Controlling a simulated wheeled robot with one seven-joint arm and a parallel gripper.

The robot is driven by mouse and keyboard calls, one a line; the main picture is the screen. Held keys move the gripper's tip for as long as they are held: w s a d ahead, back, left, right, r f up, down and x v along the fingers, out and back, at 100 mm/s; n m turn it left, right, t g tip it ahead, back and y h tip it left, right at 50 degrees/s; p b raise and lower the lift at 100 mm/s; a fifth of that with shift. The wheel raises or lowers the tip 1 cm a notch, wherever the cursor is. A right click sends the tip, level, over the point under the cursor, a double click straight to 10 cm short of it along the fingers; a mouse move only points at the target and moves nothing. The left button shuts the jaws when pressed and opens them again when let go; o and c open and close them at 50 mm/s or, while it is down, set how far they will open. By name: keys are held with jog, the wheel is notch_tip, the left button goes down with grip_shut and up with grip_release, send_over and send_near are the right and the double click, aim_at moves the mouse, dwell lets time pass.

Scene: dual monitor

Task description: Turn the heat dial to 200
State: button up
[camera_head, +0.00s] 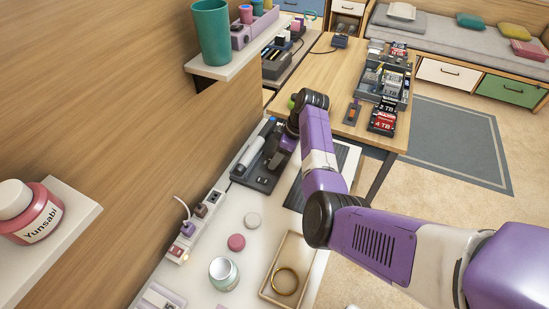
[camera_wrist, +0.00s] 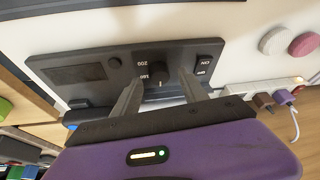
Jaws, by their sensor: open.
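The heat dial (camera_wrist: 160,74) is a small dark round knob on a dark grey station panel (camera_wrist: 100,68), seen upside down in the wrist view. The number 200 and a second, lower number are printed beside it. My gripper (camera_wrist: 160,80) is open, with one finger on either side of the dial. I cannot tell whether the fingers touch it or where its pointer stands. An ON/OFF rocker switch (camera_wrist: 206,66) is beside one finger. In the head view the station (camera_head: 262,178) lies on the white desk, and my arm hides the dial.
A white handheld tool (camera_head: 250,152) rests by the station. A power strip (camera_head: 205,215), pink and white round pieces, a jar (camera_head: 223,273) and a wooden tray (camera_head: 264,292) with a ring are nearby. A wooden table (camera_head: 335,62) holding boxed drives stands behind.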

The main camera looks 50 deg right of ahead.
jog(key=shift+w+a+f, duration=0.15)
jog(key=shift+w+f, duration=0.05)
jog(key=shift+f, duration=0.45)
grip_shut()
